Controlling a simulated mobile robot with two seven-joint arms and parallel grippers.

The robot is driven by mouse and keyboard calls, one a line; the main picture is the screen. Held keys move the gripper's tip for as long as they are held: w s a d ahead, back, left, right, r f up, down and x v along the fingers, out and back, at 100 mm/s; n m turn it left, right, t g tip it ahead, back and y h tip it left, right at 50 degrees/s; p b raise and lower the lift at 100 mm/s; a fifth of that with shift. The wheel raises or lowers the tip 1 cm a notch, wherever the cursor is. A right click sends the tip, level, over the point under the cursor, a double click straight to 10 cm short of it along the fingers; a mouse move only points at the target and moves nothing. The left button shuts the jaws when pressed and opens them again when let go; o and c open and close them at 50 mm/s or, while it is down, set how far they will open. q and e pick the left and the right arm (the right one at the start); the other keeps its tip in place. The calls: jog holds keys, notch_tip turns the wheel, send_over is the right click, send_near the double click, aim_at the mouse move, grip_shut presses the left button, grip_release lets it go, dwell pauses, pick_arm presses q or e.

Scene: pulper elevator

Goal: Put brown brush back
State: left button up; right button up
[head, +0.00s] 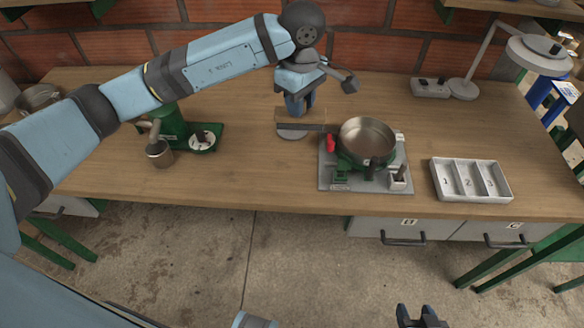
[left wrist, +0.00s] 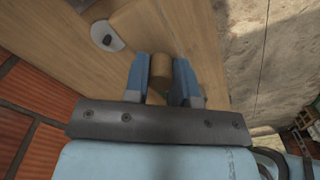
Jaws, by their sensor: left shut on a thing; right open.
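My left gripper (head: 297,106) is above the back middle of the workbench, between the green machine and the pan. In the left wrist view, its two blue fingers (left wrist: 161,82) are shut on a brown, rounded piece, which looks like the brown brush (left wrist: 160,68). Only its top end shows clearly there; the rest is hidden. In the head view, the fingers and arm largely hide what is held. My right gripper (head: 421,317) is low at the bottom edge, open and empty, away from the bench.
A metal pan (head: 367,136) sits on a green stand over a grey plate, right of my left gripper. A green machine (head: 174,125) with a metal cup (head: 160,153) stands left. A numbered white tray (head: 471,180) and a lamp (head: 462,88) are right. The front middle bench is clear.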

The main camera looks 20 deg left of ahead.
pick_arm(q)
notch_tip(320, 180, down, 19)
jog(key=shift+r+p, duration=0.2)
jog(key=shift+p, duration=0.2)
jog(key=shift+f, duration=0.25)
jog(key=shift+f, duration=0.2)
jog(key=o, duration=0.9)
jog(key=shift+r, duration=0.15)
